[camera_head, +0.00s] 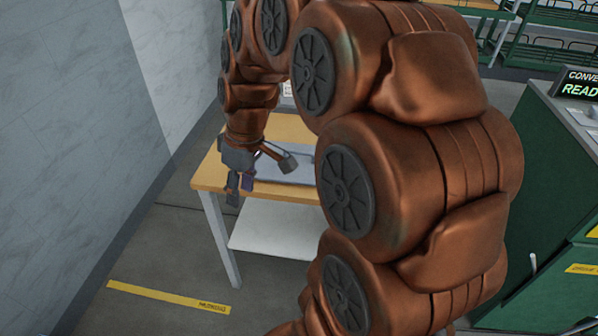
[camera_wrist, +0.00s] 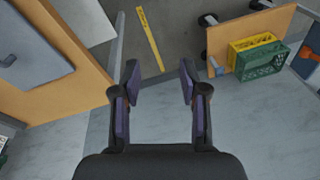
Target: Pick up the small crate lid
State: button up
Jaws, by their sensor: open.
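A flat grey-blue panel (camera_wrist: 32,52) with a small dark knob or handle lies on the wooden table at the left of the wrist view. It may be the small crate lid, but I cannot be sure. A grey flat piece (camera_head: 288,166) also shows on the table in the head view, partly hidden by my arm. My gripper (camera_wrist: 159,82) is open, with nothing between its purple-padded fingers. In the head view my gripper (camera_head: 240,184) is at the table's left front edge, beside the grey piece and apart from it.
The wooden table (camera_head: 208,178) has a white lower shelf (camera_head: 270,238). A grey wall (camera_head: 70,130) stands close on the left. A green machine (camera_head: 550,190) is at the right. The wrist view shows a yellow crate (camera_wrist: 252,42) and a green crate (camera_wrist: 262,62).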

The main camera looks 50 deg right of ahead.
jog(key=w+d+f+n+t+b, duration=0.1)
jog(key=w+d+f+b, duration=0.15)
jog(key=w+d, duration=0.35)
jog(key=n+t+h+b, duration=0.1)
jog(key=n+t+b, duration=0.1)
jog(key=t+b, duration=0.15)
send_near(301, 152)
jog(key=x, duration=0.3)
jog(key=shift+w+d+f+g, duration=0.1)
jog(key=shift+d+f+g, duration=0.05)
jog(key=shift+d+g, duration=0.1)
jog(key=shift+w+f, duration=0.15)
jog(key=shift+f, duration=0.15)
jog(key=shift+a+x, duration=0.15)
jog(key=shift+x, duration=1.55)
jog(key=shift+a+x, duration=0.1)
jog(key=shift+x, duration=1.65)
jog(key=shift+w+r, duration=0.15)
grip_shut()
